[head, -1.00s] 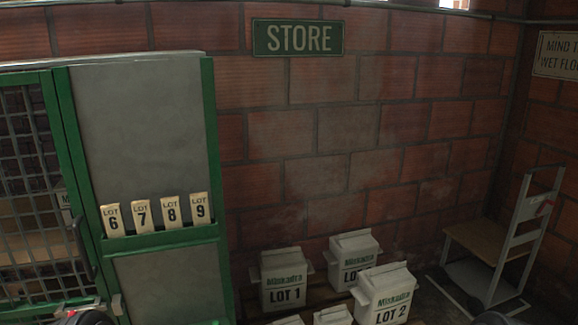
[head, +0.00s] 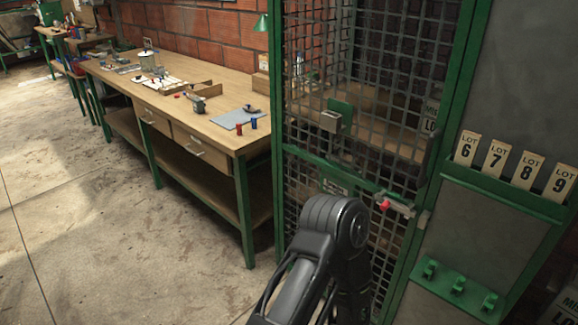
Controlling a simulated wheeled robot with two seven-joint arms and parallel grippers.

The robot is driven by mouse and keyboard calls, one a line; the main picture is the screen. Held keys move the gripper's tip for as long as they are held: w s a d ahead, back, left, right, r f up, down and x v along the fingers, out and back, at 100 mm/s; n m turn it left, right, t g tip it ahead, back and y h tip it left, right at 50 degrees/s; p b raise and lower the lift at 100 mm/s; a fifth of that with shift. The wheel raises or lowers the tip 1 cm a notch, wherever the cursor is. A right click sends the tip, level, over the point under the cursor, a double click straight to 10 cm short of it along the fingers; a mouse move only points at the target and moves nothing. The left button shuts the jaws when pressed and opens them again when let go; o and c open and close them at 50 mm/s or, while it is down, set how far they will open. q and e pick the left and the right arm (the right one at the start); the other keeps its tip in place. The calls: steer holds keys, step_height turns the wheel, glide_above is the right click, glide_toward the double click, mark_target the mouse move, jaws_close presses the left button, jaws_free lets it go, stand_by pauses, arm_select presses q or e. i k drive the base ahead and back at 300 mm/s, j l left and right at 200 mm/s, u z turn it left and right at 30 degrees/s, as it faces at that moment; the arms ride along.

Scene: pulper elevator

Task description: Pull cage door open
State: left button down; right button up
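The cage door (head: 384,95) is a dark metal mesh panel in a green frame, right of centre in the head view. It looks shut against the green post (head: 458,100) on its right. A grey latch bar (head: 399,205) with a red knob (head: 385,206) sits at its right edge. A metal lock box (head: 331,120) on a green plate shows at mid-height. One black arm of mine rises from the bottom centre in front of the door's lower part. No gripper fingers show; both grippers are out of view or hidden.
A long wooden workbench (head: 215,130) with drawers and small items stands left of the cage. Bare concrete floor (head: 90,220) lies in front of it. Lot cards 6 to 9 (head: 497,153) stand in a green rack on the grey panel at right, with green hooks (head: 458,286) below.

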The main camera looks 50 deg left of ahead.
mark_target(338, 119)
steer(key=u, duration=1.3)
